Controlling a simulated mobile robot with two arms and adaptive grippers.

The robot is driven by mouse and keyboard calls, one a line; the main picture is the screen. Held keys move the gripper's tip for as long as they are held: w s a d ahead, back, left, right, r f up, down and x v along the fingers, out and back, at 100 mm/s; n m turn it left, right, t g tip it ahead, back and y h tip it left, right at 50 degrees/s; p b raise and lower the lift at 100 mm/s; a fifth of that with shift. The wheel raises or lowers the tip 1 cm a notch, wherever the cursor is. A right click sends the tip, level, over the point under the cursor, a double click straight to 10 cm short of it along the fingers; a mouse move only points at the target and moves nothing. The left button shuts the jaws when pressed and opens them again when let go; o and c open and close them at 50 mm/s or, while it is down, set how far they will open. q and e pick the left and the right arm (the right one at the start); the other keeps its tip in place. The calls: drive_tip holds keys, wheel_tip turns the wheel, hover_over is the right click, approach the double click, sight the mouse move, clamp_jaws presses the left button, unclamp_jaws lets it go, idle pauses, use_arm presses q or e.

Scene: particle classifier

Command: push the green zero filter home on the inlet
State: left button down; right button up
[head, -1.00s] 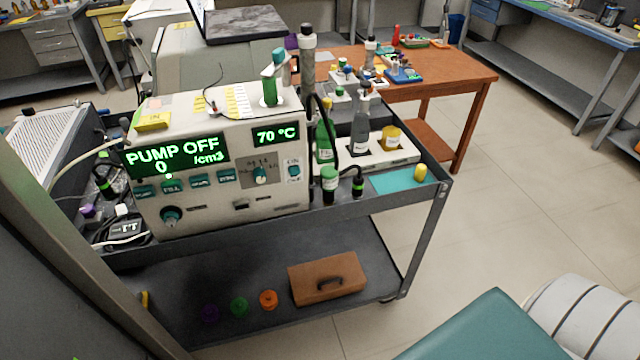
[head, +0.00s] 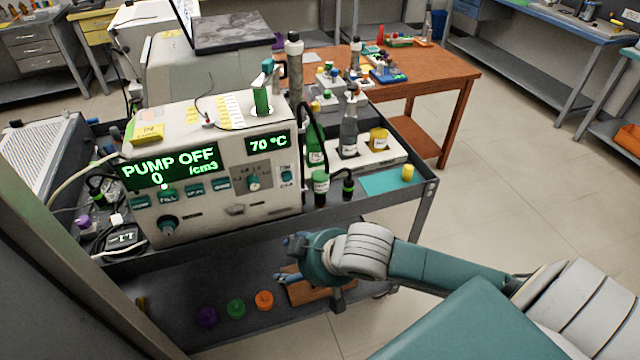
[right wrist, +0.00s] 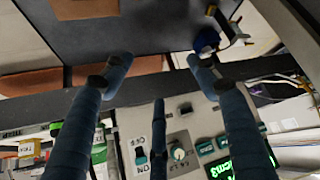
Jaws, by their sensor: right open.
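A green cylinder (head: 262,100) with a teal piece at its upper end stands upright on top of the white instrument (head: 215,212); it looks like the zero filter. I cannot tell how deep it sits on the inlet. My right gripper (head: 287,258) is in front of the cart, low and right of the instrument's front, well below and apart from the cylinder. In the right wrist view its blue fingers (right wrist: 160,68) are spread, with nothing between them; part of the instrument's panel (right wrist: 180,140) shows beyond. My left gripper is not in view.
Bottles, including a grey one (head: 349,130), stand right of the instrument. A metal column (head: 294,70) rises beside the cylinder. Purple, green and orange caps (head: 265,299) and a brown case (head: 305,292) lie on the lower shelf.

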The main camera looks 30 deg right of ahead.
drive_tip(key=w+d+r, duration=0.5)
drive_tip(key=d, duration=0.1)
drive_tip(key=m+t+h, duration=0.2)
drive_tip(key=m, duration=0.2)
approach(323, 176)
drive_tip(key=p+x, duration=0.2)
drive_tip(key=x, duration=0.6)
drive_tip(key=shift+w+f, duration=0.25)
drive_tip(key=shift+w, duration=0.05)
drive_tip(key=shift+w+f, duration=0.35)
drive_tip(key=shift+f, duration=0.05)
drive_tip(key=shift+s, duration=0.1)
drive_tip(key=shift+r, duration=0.1)
drive_tip(key=c, duration=1.1)
